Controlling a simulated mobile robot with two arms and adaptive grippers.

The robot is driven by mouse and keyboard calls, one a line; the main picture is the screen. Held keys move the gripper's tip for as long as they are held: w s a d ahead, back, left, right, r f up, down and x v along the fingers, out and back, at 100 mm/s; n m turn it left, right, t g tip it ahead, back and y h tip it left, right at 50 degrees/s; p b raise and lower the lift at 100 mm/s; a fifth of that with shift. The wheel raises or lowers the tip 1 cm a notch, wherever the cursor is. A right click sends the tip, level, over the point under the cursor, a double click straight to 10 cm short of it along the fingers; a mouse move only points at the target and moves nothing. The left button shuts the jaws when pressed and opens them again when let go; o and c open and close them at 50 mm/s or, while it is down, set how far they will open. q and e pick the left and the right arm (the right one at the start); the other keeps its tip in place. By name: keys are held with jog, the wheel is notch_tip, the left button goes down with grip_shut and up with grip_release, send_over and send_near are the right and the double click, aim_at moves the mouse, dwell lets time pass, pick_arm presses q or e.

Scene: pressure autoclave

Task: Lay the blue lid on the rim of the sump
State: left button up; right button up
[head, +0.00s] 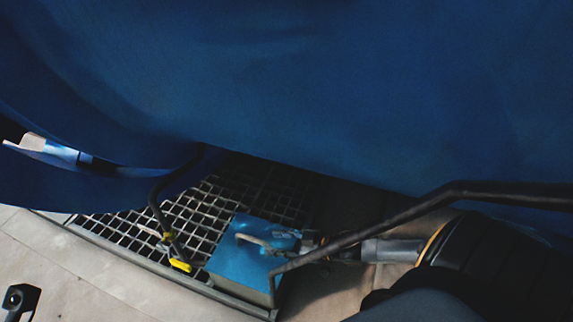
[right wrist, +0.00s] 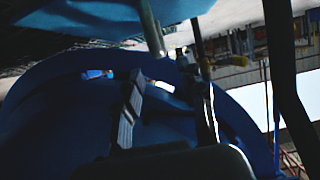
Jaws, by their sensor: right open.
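The blue lid (head: 232,262) is a flat square plate with a pale bar handle (head: 252,241) on top. It lies low at the front edge of a dark grating. A dark side shows beneath its front edge, and I cannot make out the sump's rim apart from it. My right gripper (head: 305,244) reaches in from the right and is open at the lid's right edge, near the handle. Contact with the lid cannot be told. In the right wrist view the fingers (right wrist: 168,115) are apart. My left gripper is not identifiable in the head view.
A huge blue vessel (head: 300,90) overhangs the grating (head: 185,215). A dark bent pipe (head: 390,215) crosses in front of my right arm. A black lever with a yellow end (head: 180,265) stands left of the lid. Bare floor (head: 100,280) is at lower left.

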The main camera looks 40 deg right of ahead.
jog(key=shift+v, duration=1.45)
